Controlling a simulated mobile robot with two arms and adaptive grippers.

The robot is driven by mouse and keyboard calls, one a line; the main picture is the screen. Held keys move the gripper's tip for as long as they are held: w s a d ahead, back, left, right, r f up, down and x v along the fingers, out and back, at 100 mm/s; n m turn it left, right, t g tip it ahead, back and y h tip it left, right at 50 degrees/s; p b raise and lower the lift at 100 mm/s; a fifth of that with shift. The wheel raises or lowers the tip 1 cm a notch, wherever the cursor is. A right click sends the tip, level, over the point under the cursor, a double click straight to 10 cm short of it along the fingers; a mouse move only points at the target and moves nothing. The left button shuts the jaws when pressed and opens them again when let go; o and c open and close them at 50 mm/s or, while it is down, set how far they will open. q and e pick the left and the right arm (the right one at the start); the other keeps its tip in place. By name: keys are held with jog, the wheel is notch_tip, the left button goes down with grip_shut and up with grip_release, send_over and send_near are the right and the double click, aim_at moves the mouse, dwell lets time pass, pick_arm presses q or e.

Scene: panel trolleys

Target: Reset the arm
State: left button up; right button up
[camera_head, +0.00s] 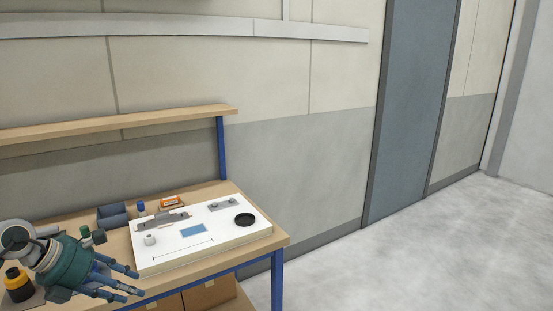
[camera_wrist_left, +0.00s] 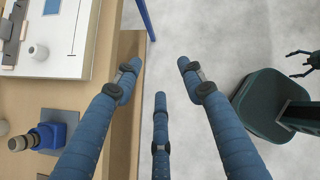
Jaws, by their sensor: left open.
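My left gripper (camera_head: 136,283) hangs at the near left corner of the workbench (camera_head: 262,242) in the head view. Its blue fingers are spread and empty. In the left wrist view, the left gripper (camera_wrist_left: 160,72) shows three separated fingers over the bench edge and bare floor. A dark clawed shape (camera_wrist_left: 303,63) at the right edge of that view may be my right gripper; its finger state is unclear. The right gripper does not show in the head view.
A white panel (camera_head: 165,258) on the bench bears a grey bracket (camera_head: 160,221), a blue rectangle (camera_head: 193,230), a black round part (camera_head: 245,219) and a small white cylinder (camera_head: 150,240). A grey bin (camera_head: 113,216) stands behind. Floor to the right is clear.

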pick_arm(q)
jog(key=w+d+f+n+t+h, duration=0.4)
jog(key=w+d+f+n+h, duration=0.15)
jog(key=d+f+n, duration=0.5)
jog(key=s+a+f+n+t+y, duration=0.1)
jog(key=s+a+f+n+y, duration=0.1)
jog(key=f+n, duration=0.45)
jog(key=s+a+f+n+t+y, duration=0.1)
jog(key=s+a+f+n+y, duration=0.15)
jog(key=f, duration=0.75)
jog(key=s+a+f+n+t+y, duration=0.1)
jog(key=f+n+y, duration=0.2)
jog(key=f+n, duration=0.4)
jog(key=s+a+f+n+g+y, duration=0.1)
jog(key=s+f+n+g+y, duration=0.3)
jog(key=s+f, duration=1)
jog(key=s+d+f+n+g, duration=0.2)
jog(key=s+f, duration=0.3)
jog(key=s, duration=0.7)
jog(key=s+d+f+n+g, duration=0.2)
jog(key=s+f, duration=0.4)
jog(key=s, duration=0.6)
jog(key=s+d+f+n+g, duration=0.3)
jog(key=s+d+f+n, duration=0.1)
jog(key=s, duration=0.9)
jog(key=shift+f, duration=0.7)
